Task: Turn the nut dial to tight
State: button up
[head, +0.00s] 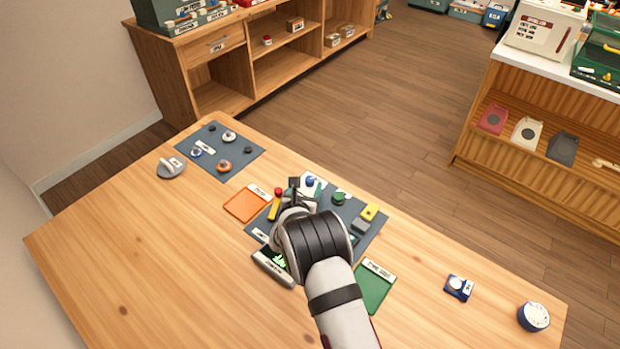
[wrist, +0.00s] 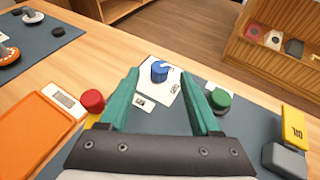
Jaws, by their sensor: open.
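A blue dial knob (wrist: 159,70) with a white pointer mark stands on a white plate (wrist: 152,92) with small labels, too small to read. It looks like the nut dial, but I cannot tell which label it points to. In the head view the blue knob (head: 310,181) shows just beyond my gripper. My gripper (wrist: 162,76) is open and empty, its two teal fingers on either side of the knob in the wrist view, apparently short of it. In the head view my gripper (head: 306,187) is over the grey mat, partly hidden by my wrist.
On the grey mat (head: 372,236) a green knob (head: 338,198) stands right of my fingers, with a yellow block (head: 370,212) further right. A red-topped yellow tool (head: 275,205) is at left. An orange tray (head: 248,204) and a green tray (head: 373,290) flank the mat.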

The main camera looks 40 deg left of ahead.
aim_at(310, 179)
jog(key=x, duration=0.5)
jog(key=shift+w, duration=0.1)
grip_shut()
